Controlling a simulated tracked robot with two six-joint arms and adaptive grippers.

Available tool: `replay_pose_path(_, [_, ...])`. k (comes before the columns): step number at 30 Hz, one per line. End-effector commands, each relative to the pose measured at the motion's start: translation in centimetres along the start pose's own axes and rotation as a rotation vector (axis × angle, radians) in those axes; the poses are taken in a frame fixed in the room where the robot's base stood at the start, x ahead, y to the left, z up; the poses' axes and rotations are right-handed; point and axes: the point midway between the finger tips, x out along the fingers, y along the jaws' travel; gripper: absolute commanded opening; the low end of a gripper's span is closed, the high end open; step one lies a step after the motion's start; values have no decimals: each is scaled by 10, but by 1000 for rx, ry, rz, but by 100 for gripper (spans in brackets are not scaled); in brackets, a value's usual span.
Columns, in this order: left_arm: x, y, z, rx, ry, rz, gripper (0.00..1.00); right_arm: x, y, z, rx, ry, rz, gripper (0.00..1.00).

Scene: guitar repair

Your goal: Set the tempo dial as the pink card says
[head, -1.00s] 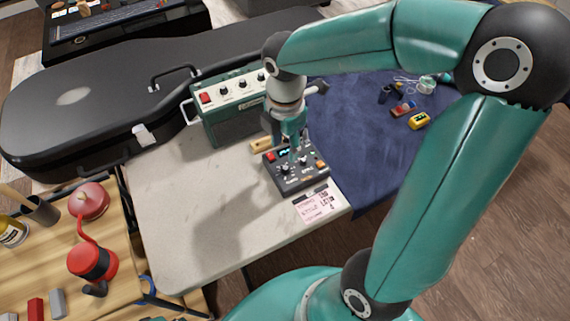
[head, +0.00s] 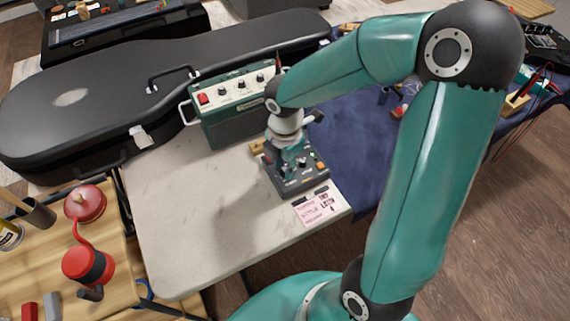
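The dark grey control box (head: 294,188) with small knobs and coloured buttons sits at the right end of the pale table. The pink card (head: 318,207) lies flat just in front of it. Its lines seem to read tempo, style and volume, but the values are too small to read surely. My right gripper (head: 282,165) points down over the back left part of the box. It hides the display and some knobs there. I cannot tell whether its fingers touch or close on a dial. My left gripper is not in view.
A green amplifier (head: 236,112) stands behind the box. A black guitar case (head: 75,98) lies along the back. A blue cloth (head: 345,160) covers the surface to the right. A wooden bench with a red pot (head: 88,262) is at lower left. The table's left part is clear.

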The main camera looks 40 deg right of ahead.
Motion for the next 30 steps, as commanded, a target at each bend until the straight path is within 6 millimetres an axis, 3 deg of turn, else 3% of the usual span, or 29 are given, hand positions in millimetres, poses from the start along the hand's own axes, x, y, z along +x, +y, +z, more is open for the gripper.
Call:
replay_pose_path(1, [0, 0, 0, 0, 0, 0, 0, 0, 0, 0, 0, 0, 0, 14])
replay_pose_path(4, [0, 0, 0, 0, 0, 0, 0, 0, 0, 0, 0, 0, 1, 0])
replay_pose_path(17, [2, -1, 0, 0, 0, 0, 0, 0, 0, 0, 46, 0, 2, 0])
replay_pose_path(30, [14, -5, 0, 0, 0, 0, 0, 1, 0, 0, 350, 0, 3, 0])
